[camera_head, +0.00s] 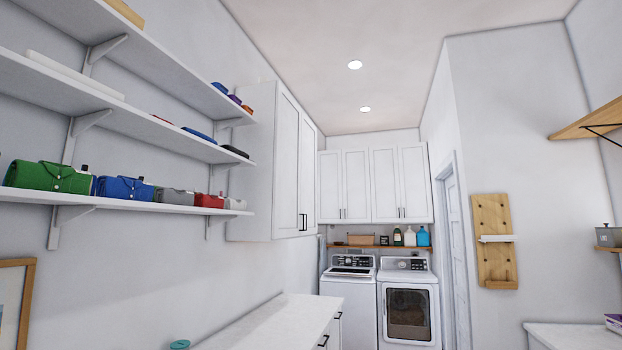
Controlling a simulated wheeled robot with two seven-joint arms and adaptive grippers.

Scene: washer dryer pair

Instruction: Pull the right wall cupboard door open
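White wall cupboards hang above the machines on the far wall: a left pair of doors (343,180) and a right pair of doors (398,180), with small dark handles low at the middle of each pair. All these doors look shut. A nearer white cupboard (252,165) hangs on the left wall, with two shut doors (288,160) facing right and dark bar handles low at their meeting edges. Which door the task means is not clear from this view. Neither of my grippers is in view.
A washer (348,308) and a dryer (408,312) stand under a wooden shelf (358,246) with bottles. A white counter (275,325) runs below the left cupboard. A doorway (455,260) and wooden rack (494,265) are at right.

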